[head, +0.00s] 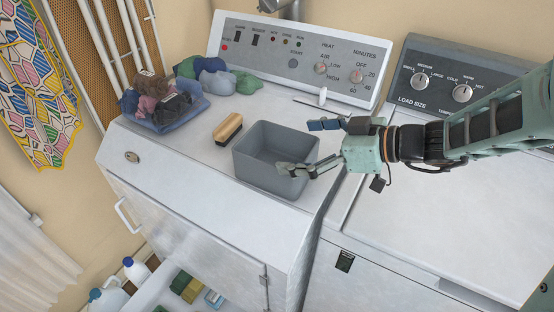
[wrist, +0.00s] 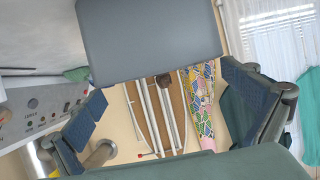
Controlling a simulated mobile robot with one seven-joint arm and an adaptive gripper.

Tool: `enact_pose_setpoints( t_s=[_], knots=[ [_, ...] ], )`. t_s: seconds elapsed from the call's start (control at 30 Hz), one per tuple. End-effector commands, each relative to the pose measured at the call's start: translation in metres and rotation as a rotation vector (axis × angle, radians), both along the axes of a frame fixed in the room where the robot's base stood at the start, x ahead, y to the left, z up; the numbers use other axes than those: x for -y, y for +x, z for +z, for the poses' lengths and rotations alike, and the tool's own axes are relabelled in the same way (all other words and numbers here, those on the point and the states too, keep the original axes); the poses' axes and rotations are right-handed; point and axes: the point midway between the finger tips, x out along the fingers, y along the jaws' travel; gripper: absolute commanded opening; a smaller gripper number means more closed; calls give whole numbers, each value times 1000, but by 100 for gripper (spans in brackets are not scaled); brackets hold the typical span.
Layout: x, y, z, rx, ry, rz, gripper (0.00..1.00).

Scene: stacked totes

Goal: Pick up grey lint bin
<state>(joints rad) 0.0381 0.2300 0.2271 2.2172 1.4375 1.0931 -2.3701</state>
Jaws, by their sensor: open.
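The grey lint bin (head: 262,175) is an open, empty-looking box standing upright on the white dryer top in the head view. My gripper (head: 306,147) is at its right side with the jaws spread wide and nothing between them. The nearer finger overlaps the bin's right rim in the picture; I cannot tell if it touches. The farther finger is beyond the bin's back right corner. In the wrist view, the bin's plain grey side (wrist: 150,42) fills the top middle, with my open gripper (wrist: 170,105) fingers to its left and right.
A wooden brush (head: 229,129) lies just left of the bin. A blue tray of clothes (head: 185,112) and balled cloths (head: 215,78) sit farther back left. The control panel (head: 298,56) rises behind. A white utensil (head: 322,97) lies near it. The washer top (head: 420,225) is clear.

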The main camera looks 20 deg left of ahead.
Motion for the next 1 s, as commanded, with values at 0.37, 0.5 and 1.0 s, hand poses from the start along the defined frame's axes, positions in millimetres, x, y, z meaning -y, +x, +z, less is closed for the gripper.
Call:
enact_pose_setpoints(
  t_s=[0.37, 0.5, 1.0],
  knots=[
    [-41, -1, -21, -2, -1, 3, 100],
    [-49, -1, -25, -1, -1, 2, 100],
    [-49, 0, -25, 0, -1, 1, 68]
  ],
)
